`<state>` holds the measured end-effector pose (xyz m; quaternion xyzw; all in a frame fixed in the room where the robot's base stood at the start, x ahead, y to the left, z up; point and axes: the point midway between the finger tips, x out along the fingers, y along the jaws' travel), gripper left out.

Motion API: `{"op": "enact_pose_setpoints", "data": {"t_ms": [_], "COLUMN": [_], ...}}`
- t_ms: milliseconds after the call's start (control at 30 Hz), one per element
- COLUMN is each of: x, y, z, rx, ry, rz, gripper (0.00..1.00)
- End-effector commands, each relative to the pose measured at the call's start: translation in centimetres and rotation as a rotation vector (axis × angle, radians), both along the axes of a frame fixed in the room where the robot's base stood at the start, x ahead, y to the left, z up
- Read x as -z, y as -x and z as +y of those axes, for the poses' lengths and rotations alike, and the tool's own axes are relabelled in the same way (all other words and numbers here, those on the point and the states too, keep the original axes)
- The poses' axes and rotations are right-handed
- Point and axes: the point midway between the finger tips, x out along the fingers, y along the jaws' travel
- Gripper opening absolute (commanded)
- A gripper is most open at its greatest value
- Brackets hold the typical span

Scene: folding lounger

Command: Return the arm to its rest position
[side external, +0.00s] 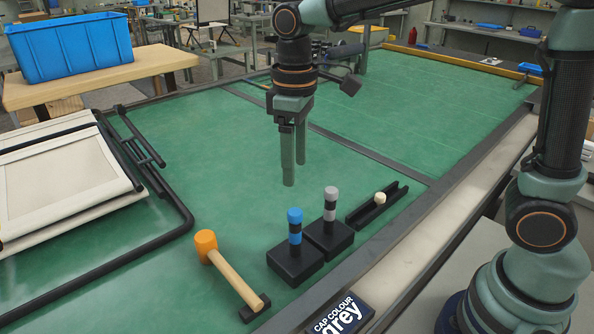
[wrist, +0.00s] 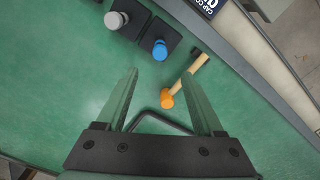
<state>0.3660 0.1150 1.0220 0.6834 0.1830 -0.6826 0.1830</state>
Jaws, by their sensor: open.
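My gripper (side external: 294,158) hangs above the green table, pointing down, with nothing between its fingers. In the wrist view my gripper (wrist: 165,92) has its two fingers spread wide apart. It is clear of the table and of the objects on it. My arm reaches in from the right side of the side view.
A mallet with an orange head (side external: 205,241) lies near the front edge. Beside it stand a blue-capped post (side external: 295,228) and a grey-capped post (side external: 331,204) on black blocks, and a black channel (side external: 365,212). The folded lounger (side external: 65,180) lies left.

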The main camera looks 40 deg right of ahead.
Motion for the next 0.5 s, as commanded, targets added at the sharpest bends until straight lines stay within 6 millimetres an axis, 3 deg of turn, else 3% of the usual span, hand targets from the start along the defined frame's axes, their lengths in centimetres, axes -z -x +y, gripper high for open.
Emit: {"op": "enact_pose_setpoints", "data": {"t_ms": [200,500], "x": [-1.7,-1.9], "y": [0.0,0.1], "z": [0.0,-0.1], "rx": [0.000,0.005], "ry": [0.000,-0.002], "rz": [0.000,-0.005], "gripper": [0.69,0.69]}}
